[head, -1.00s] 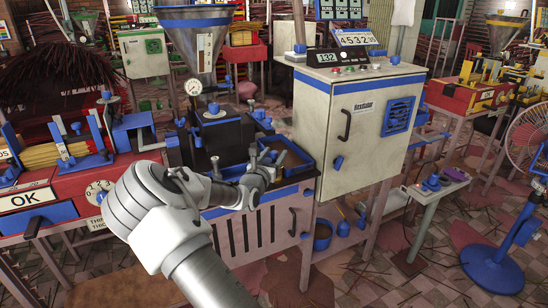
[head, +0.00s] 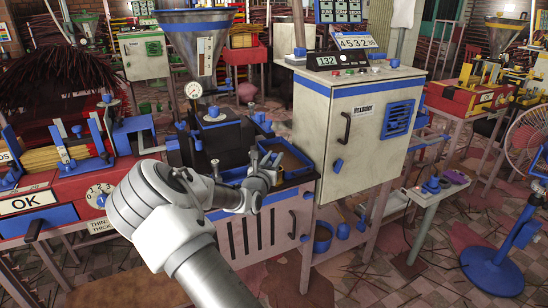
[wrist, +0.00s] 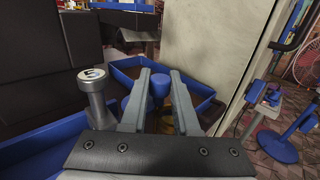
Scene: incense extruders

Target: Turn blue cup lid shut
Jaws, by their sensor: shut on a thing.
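A blue knob-like part (wrist: 160,90), which looks like the blue cup lid, sits between the two fingers of my gripper (wrist: 161,80) in the wrist view. The fingers are shut on it, one on each side. A dull yellow part shows low between the fingers and may be the body below the lid; most of it is hidden. In the head view my gripper (head: 266,161) is at the front right of the dark extruder, beside a blue-rimmed tray. The lid cannot be made out clearly there, and how far it is turned cannot be told.
A metal post with a round cap (wrist: 93,90) stands close left of my fingers. The blue-rimmed tray (wrist: 205,92) lies just beyond them. A tall pale cabinet (head: 350,135) rises to the right. A gauge (head: 194,90) and a hopper (head: 196,45) stand behind.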

